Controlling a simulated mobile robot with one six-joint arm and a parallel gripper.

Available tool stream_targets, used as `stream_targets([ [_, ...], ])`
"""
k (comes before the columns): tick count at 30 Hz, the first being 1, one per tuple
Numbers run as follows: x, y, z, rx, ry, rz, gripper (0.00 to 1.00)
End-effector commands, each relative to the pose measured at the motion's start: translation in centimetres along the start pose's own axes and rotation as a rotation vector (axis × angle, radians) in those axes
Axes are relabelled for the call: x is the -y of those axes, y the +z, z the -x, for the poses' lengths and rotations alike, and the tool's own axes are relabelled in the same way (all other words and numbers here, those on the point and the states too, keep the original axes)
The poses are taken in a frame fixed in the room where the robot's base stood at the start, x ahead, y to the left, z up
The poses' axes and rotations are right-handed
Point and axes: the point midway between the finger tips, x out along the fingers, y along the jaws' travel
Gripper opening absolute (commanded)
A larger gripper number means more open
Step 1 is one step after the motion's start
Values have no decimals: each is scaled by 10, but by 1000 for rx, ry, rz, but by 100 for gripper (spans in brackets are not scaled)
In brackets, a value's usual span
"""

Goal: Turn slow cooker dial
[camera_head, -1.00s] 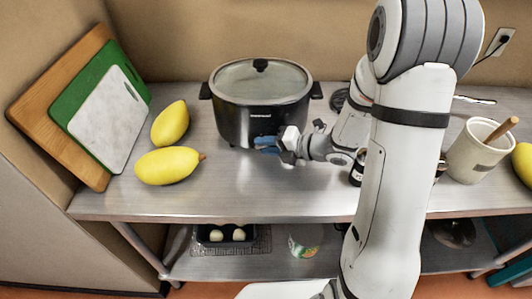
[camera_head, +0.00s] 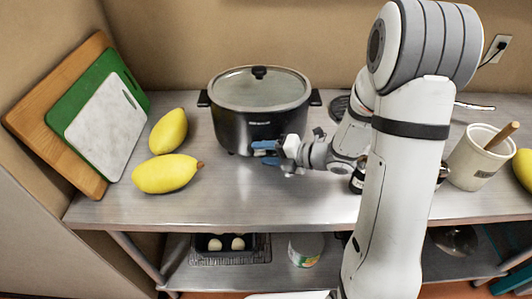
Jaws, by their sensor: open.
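The slow cooker (camera_head: 232,127) is black with a glass lid (camera_head: 258,87) and side handles. It stands upright on the metal table against the back wall. My gripper (camera_head: 263,152) has blue fingertips and is open at the lower front of the cooker, right of its middle. The fingertips are at or very close to the cooker's front face; I cannot tell whether they touch. The dial is not visible, and the gripper covers that part of the front.
Two yellow fruits (camera_head: 166,174) lie left of the cooker. Cutting boards (camera_head: 105,135) lean at the left wall. A white crock (camera_head: 472,160) with a wooden handle stands at the right. A small dark jar (camera_head: 357,178) is beside my arm. The metal table (camera_head: 230,200) is clear in front.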

Motion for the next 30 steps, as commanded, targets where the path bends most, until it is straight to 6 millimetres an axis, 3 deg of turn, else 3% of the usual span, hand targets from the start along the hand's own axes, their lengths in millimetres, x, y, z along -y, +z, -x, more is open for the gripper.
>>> stream_targets([
  [7, 1, 0, 8, 2, 0, 1, 51],
  [15, 1, 1, 51, 5, -1, 0, 51],
  [21, 1, 0, 73, 2, 0, 0, 51],
  [30, 0, 0, 78, 0, 0, 0, 51],
])
